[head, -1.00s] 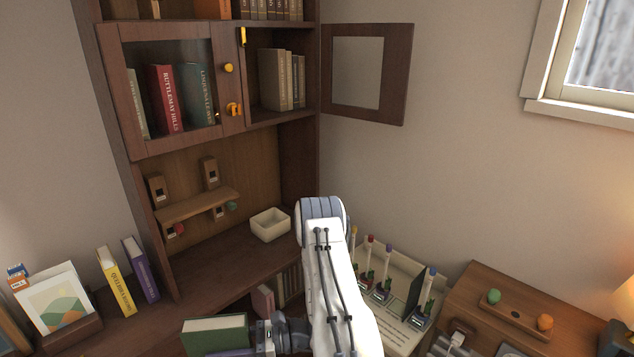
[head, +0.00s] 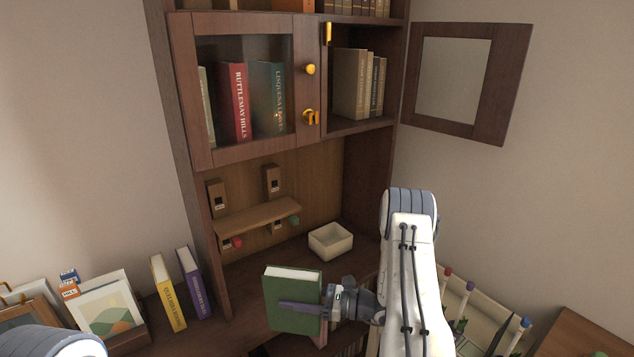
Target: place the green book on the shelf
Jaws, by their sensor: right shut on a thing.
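The green book (head: 290,317) is in my right gripper (head: 312,306), which is shut on it from the right. The book is tilted, with its white page edge facing up, in front of the desk area of the cabinet. The shelf cabinet (head: 362,183) is dark wood. Its right upper compartment (head: 350,126) is open and holds several tan and grey books (head: 352,85) with bare room on the board. Its left compartment is behind a closed glass door (head: 245,90), with a red book and dark green books inside. My left gripper is out of view; only part of my left arm shows at the lower left.
An open door panel (head: 507,85) sticks out at the right. A cream bowl (head: 330,240) stands on the desk surface. A yellow book (head: 168,293), a purple book (head: 193,283) and a framed picture (head: 106,305) stand at the left. Pen-like tools (head: 466,300) stand at the lower right.

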